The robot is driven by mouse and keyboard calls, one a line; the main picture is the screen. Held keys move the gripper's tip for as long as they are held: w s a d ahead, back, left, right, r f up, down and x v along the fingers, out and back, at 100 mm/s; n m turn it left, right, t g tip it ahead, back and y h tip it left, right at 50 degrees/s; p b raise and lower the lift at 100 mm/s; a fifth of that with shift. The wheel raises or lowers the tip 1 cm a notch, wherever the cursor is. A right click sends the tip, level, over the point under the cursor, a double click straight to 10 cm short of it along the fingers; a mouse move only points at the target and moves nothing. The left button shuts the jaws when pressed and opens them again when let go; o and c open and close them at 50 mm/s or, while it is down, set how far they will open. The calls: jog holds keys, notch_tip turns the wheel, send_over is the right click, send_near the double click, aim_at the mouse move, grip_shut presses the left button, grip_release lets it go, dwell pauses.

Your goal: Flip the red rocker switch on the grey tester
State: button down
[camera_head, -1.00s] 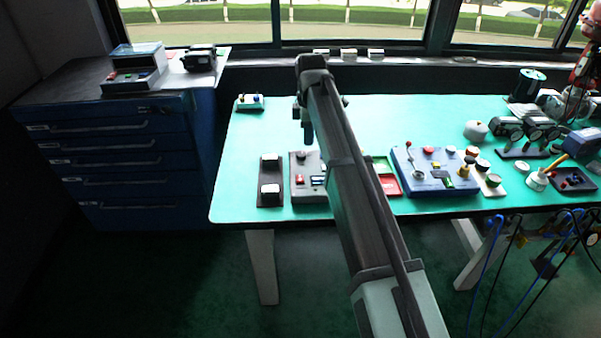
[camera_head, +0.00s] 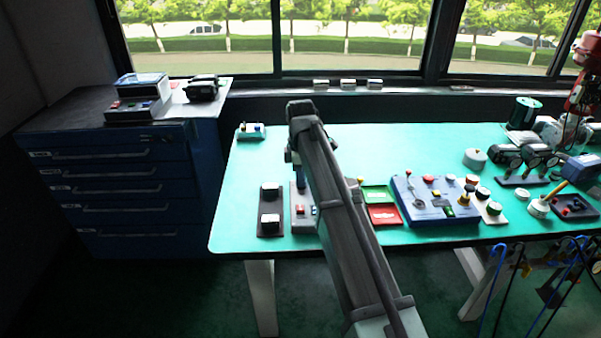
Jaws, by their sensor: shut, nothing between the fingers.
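The grey tester (camera_head: 298,227) lies on the green bench top, partly hidden behind my arm. Its red rocker switch (camera_head: 300,209) shows as a small red patch just left of my arm; which way it is tipped is too small to tell. My gripper (camera_head: 301,184) is shut and empty, pointing down over the far part of the tester, beyond the red switch in the picture. I cannot tell whether its tips touch the tester. The tester's right part is hidden by my arm.
Right of my arm are a green tray (camera_head: 376,193), a red tray (camera_head: 384,215) and a blue control box (camera_head: 433,204) with an upright lever.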

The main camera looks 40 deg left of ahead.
aim_at(301, 206)
notch_tip(301, 206, down, 10)
jog(key=shift+s+r, duration=0.1)
jog(key=shift+r, duration=0.05)
dwell(0.3)
jog(key=shift+d, duration=0.15)
jog(key=shift+s+d+f+t+y, duration=0.15)
jog(key=shift+s+f+t+y, duration=0.05)
jog(key=shift+f+t+y, duration=0.15)
jog(key=shift+w+f, duration=0.1)
jog(key=shift+w+a, duration=0.15)
jog(key=shift+a, duration=0.05)
jog(key=shift+w+a, duration=0.5)
jog(key=shift+w, duration=0.05)
